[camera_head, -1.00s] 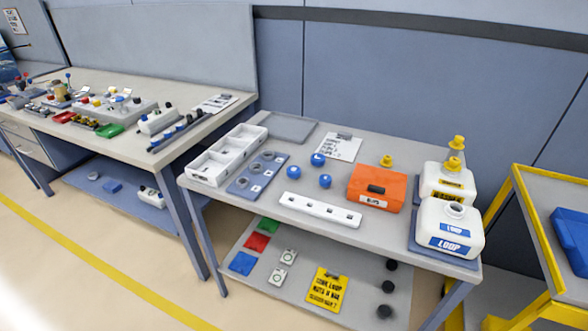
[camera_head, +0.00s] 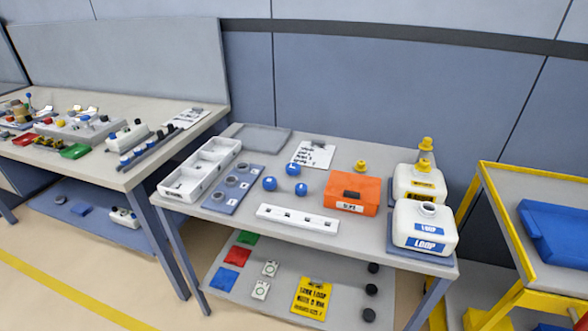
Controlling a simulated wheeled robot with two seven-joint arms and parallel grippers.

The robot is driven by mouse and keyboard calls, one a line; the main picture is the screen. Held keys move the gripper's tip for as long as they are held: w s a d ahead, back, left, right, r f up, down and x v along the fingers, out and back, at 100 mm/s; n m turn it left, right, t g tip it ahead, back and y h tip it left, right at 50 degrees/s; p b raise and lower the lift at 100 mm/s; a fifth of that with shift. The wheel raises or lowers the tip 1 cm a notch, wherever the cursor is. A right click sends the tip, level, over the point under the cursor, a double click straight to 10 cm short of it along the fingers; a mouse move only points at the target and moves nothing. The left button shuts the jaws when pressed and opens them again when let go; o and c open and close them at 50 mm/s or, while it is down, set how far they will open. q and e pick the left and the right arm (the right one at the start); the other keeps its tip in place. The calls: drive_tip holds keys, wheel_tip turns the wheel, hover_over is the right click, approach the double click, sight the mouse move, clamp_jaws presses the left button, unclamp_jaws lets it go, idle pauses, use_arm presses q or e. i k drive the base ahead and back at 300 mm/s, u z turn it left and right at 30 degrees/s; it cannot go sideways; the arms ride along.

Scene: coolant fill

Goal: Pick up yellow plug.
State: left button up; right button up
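A yellow plug (camera_head: 361,166) stands behind the orange box (camera_head: 350,193) on the middle table. Two more yellow pieces of similar look show at the right: one (camera_head: 424,166) at the top of the rear white jug (camera_head: 415,186), and another (camera_head: 426,144) just behind it. I cannot tell what the farther one rests on. The front white jug (camera_head: 424,228), labelled LOOP, has an open neck with no cap. Neither of my grippers is in view.
The middle table (camera_head: 376,232) also holds three blue knobs (camera_head: 292,169), a white holed strip (camera_head: 298,218), a white divided tray (camera_head: 201,167) and a grey tray (camera_head: 262,139). A yellow-framed cart (camera_head: 500,205) stands at the right, a cluttered bench (camera_head: 128,167) at the left.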

sight(424, 167)
drive_tip(key=k, duration=1.1)
drive_tip(key=z, duration=0.8)
drive_tip(key=i, duration=1.3)
drive_tip(key=u, duration=0.3)
